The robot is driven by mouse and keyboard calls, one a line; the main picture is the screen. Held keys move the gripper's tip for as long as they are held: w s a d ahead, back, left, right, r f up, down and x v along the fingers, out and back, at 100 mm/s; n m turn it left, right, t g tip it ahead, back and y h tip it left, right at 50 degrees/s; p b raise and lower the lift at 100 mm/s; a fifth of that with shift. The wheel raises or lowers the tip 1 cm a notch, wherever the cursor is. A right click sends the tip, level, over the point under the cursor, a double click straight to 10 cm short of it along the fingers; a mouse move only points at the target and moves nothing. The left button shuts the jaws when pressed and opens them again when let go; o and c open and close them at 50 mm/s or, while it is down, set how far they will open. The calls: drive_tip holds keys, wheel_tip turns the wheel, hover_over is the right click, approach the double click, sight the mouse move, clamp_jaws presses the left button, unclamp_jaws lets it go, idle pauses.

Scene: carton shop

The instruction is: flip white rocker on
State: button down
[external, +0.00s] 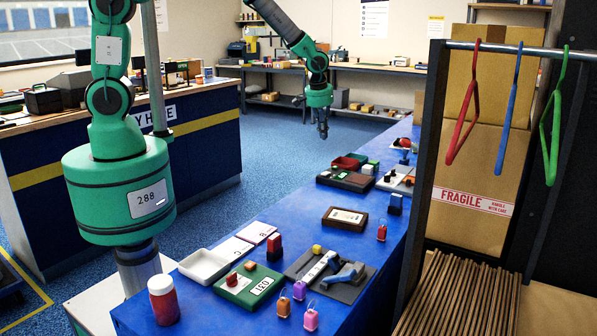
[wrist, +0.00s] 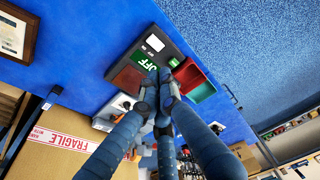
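A white rocker (wrist: 155,42) sits on a dark panel (wrist: 119,67) on the blue counter, in the wrist view. Small markings beside it are too small to read.
A red and green tray (wrist: 197,82) stands beside the panel. A wood-framed plaque (external: 345,217) lies on the nearer counter. A rack with hangers (external: 466,100) and a FRAGILE carton (external: 478,190) stands at the right. Blue floor is open left of the counter.

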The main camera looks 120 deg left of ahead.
drive_tip(key=shift+s+a+f, duration=0.1)
drive_tip(key=shift+a+f, duration=0.05)
drive_tip(key=shift+f, duration=0.1)
drive_tip(key=b, duration=0.3)
approach(324, 173)
drive_tip(key=a+f, duration=0.1)
drive_tip(key=f, duration=0.2)
drive_tip(key=a+f, duration=0.1)
drive_tip(key=f, duration=0.1)
drive_tip(key=shift+s+a, duration=0.1)
drive_tip(key=shift+a, duration=0.25)
drive_tip(key=shift+d+f, duration=0.1)
drive_tip(key=shift+f, duration=0.55)
drive_tip(key=shift+d+f+b, duration=0.25)
drive_tip(key=shift+f+b, duration=0.35)
drive_tip(key=shift+r, duration=0.15)
